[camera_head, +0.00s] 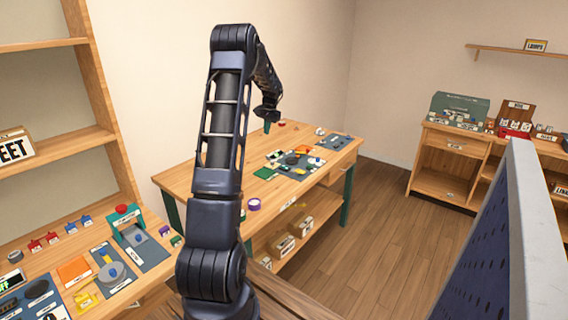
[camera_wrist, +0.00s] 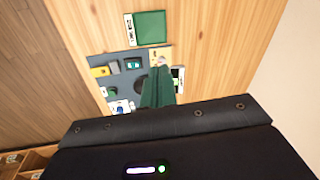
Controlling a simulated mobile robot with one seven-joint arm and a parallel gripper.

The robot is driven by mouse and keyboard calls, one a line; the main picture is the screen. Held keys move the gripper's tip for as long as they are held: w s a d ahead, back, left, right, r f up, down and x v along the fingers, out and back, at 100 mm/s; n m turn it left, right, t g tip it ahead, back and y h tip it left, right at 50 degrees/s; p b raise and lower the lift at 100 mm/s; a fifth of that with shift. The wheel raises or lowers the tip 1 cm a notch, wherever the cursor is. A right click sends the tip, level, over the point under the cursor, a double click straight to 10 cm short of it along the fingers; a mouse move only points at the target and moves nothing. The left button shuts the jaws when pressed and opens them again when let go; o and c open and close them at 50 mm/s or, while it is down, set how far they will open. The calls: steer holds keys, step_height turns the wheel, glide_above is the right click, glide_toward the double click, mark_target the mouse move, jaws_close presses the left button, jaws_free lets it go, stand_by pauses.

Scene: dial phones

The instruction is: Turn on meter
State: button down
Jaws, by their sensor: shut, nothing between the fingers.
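My gripper (camera_head: 267,127) hangs over the middle wooden table (camera_head: 232,184) at the end of my raised arm. In the wrist view its green fingers (camera_wrist: 157,76) are together and empty, over the edge of a slate-grey mat (camera_wrist: 98,61). On the mat are a yellow block (camera_wrist: 99,72), a dark round part (camera_wrist: 141,86) partly hidden by the fingers, and small labelled parts. A small pale-faced device (camera_wrist: 178,76) stands just right of the fingers. No label that I can read marks a meter, so I cannot tell which thing it is.
A green square panel (camera_wrist: 150,27) lies beyond the mat. A purple ring (camera_head: 254,204) is near the table's front. The left bench holds a red-topped green frame (camera_head: 124,213) and a dark display (camera_head: 10,284). A wooden cabinet (camera_head: 452,145) stands at right; the floor between is clear.

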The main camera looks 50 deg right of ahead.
steer(key=m, duration=0.2)
glide_toward(285, 167)
steer(key=w+f, duration=0.1)
steer(key=f, duration=0.3)
steer(key=w+f, duration=0.1)
steer(key=f, duration=0.1)
steer(key=shift+w+d+f, duration=0.15)
steer(key=shift+w+f, duration=0.05)
steer(key=shift+w, duration=0.15)
steer(key=shift+w+f, duration=0.1)
steer(key=shift+w+f+g, duration=0.2)
steer(key=shift+f+g, duration=0.15)
steer(key=shift+g, duration=0.45)
steer(key=shift+w+f+g, duration=0.15)
steer(key=shift+f+g, duration=0.2)
steer(key=shift+g, duration=0.45)
steer(key=shift+a, duration=0.2)
steer(key=shift+s+f, duration=0.1)
steer(key=shift+s+d, duration=0.1)
steer(key=shift+s, duration=0.7)
steer(key=w+r, duration=0.3)
steer(key=r, duration=1.2)
steer(key=shift+w, duration=0.15)
